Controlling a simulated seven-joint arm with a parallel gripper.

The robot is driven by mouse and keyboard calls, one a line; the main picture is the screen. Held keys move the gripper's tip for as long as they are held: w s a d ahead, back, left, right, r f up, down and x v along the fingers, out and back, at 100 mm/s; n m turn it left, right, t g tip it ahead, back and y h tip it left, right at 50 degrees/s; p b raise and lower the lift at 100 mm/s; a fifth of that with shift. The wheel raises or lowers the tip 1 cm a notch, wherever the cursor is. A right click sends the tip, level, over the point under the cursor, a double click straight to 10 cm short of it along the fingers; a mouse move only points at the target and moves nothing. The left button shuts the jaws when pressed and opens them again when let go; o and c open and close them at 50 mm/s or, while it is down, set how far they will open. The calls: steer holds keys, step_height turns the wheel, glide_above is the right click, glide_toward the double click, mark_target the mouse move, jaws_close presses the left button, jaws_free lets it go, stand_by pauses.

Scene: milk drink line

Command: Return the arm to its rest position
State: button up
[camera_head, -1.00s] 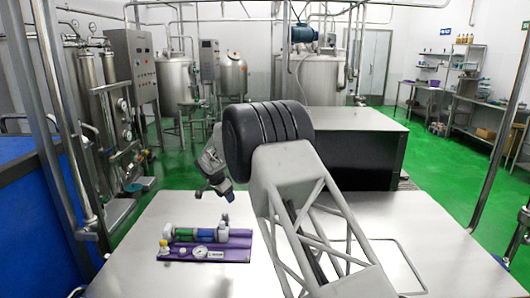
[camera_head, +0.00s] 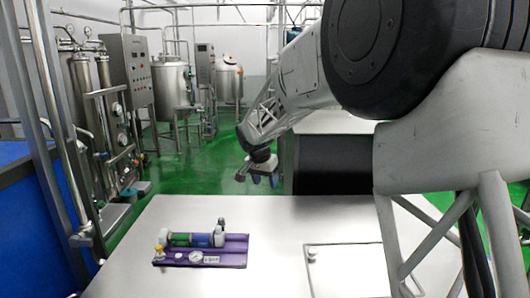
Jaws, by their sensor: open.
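My gripper (camera_head: 258,178) hangs in the air beyond the far edge of the steel table, at the middle of the head view. It is open, and no object shows in it. My arm reaches to it from the right and fills the upper right of the view. The purple base plate (camera_head: 233,252) lies on the table at the lower left, well apart from the gripper. It bears a horizontal cylinder with green and blue sections (camera_head: 190,239) and a round gauge (camera_head: 196,257).
The steel table top (camera_head: 275,225) is clear between the purple plate and an outlined panel (camera_head: 345,268) with a small knob. A dark box-like unit (camera_head: 335,165) stands behind the table, partly hidden by my arm. A blue wall (camera_head: 30,215) stands at left.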

steer(key=s+d+r+n, duration=0.1)
steer(key=s+d+r, duration=0.1)
steer(key=s+d, duration=0.5)
steer(key=s+d+r+n+y, duration=0.1)
steer(key=s+d+r, duration=0.1)
steer(key=s, duration=0.9)
steer(key=s+d+r+n, duration=0.1)
steer(key=s+d+r, duration=0.3)
steer(key=s, duration=0.5)
steer(key=s+d+f+n, duration=0.1)
steer(key=s+d+f, duration=0.1)
steer(key=s, duration=1)
steer(key=s+d+f+n, duration=0.1)
steer(key=s+d+f, duration=0.2)
steer(key=s, duration=0.9)
step_height(320, 180, down, 2)
steer(key=shift+d+f+n+y, duration=0.1)
steer(key=shift+d+n+y, duration=0.1)
steer(key=shift+n+y, duration=0.15)
steer(key=shift+c, duration=0.3)
